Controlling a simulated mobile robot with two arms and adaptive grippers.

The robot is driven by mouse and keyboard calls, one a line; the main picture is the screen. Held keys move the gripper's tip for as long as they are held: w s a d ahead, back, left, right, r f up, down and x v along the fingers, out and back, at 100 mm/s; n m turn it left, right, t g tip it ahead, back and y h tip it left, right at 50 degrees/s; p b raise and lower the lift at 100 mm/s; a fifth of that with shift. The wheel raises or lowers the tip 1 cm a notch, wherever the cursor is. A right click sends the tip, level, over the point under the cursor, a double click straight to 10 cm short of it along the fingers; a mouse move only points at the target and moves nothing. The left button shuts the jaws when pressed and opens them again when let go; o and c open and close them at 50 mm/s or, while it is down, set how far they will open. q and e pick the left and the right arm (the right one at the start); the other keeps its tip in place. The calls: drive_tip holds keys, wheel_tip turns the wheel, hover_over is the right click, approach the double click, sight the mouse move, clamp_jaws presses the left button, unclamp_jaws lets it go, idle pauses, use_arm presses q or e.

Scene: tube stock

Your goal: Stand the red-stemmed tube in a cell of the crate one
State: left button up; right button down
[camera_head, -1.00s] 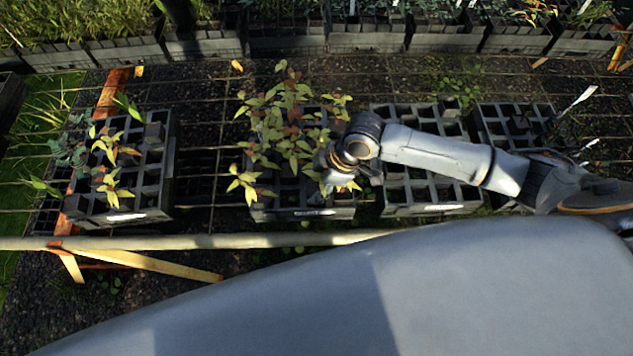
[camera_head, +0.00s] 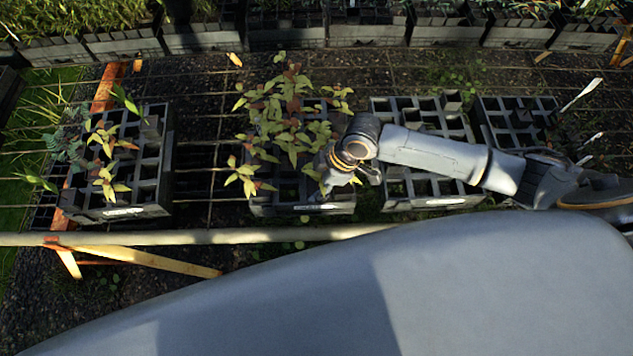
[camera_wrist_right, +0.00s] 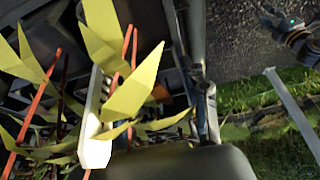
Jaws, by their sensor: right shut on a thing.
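My right gripper (camera_head: 336,178) is at the front right corner of the second crate from the left (camera_head: 300,209), low among the leaves. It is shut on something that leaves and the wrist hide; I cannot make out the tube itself. Plants with yellow-green leaves and reddish stems (camera_head: 292,140) fill much of this crate. In the right wrist view, red stems (camera_wrist_right: 36,108) and large yellow leaves (camera_wrist_right: 128,100) stand close before the camera. Which crate is crate one cannot be read. My left gripper does not show in the head view.
The leftmost crate (camera_head: 124,212) holds several plants at its left and has empty cells. Two crates to the right, the third (camera_head: 433,202) and the fourth (camera_head: 520,118), show mostly empty cells. A pale rail (camera_head: 200,238) runs in front. A row of full crates stands behind.

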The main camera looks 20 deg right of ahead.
drive_tip(key=shift+f, duration=0.2)
drive_tip(key=c, duration=0.7)
unclamp_jaws()
drive_tip(key=shift+o, duration=0.5)
drive_tip(key=v, duration=1.2)
drive_tip(key=shift+s+a+f, duration=0.1)
